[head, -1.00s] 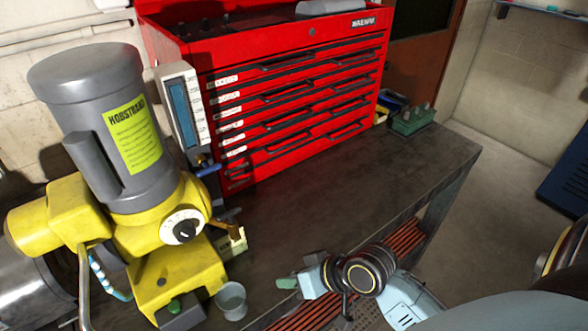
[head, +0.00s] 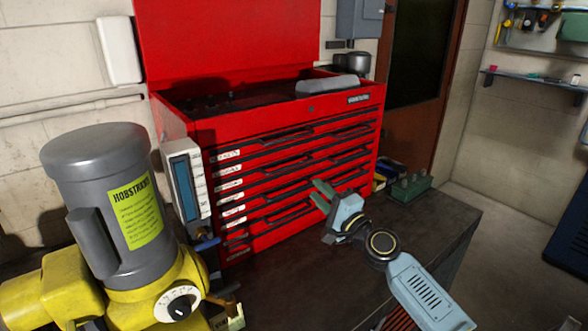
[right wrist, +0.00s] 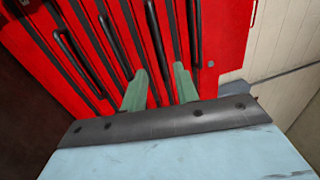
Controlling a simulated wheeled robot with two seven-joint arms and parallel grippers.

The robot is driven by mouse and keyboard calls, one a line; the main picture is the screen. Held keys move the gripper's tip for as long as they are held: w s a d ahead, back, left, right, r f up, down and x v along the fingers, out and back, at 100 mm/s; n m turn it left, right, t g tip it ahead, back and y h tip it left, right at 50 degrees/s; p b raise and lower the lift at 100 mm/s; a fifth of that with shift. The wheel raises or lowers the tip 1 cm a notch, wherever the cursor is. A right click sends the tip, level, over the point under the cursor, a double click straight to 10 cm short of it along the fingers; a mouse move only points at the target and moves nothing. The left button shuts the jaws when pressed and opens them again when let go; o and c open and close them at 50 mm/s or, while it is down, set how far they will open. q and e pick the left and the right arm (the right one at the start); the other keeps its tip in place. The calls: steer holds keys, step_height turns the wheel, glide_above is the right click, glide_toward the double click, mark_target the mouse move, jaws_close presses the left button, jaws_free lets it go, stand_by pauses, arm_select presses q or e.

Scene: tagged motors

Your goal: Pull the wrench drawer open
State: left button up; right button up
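The red tool chest (head: 290,150) stands on the dark workbench. Its front has several shallow drawers with long dark handles, and all look shut. White labels (head: 230,185) run down the left side of the drawer fronts, too small to read, so I cannot tell which is the wrench drawer. My right gripper (head: 319,191) is raised in front of the lower right drawers, its green fingers apart and empty. In the right wrist view, the fingers (right wrist: 161,74) point at the drawer fronts, with dark handles (right wrist: 157,40) close ahead. I cannot tell whether they touch. My left gripper is out of view.
A grey and yellow machine (head: 110,215) stands at the left, beside the chest. A green box (head: 408,188) sits on the bench right of the chest. The chest's red lid (head: 235,45) is up. The bench top before the drawers is mostly clear.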

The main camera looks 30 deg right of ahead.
mark_target(291, 167)
steer(key=x, duration=1)
steer(key=shift+w+a, duration=0.15)
steer(key=shift+w, duration=0.2)
jaws_close()
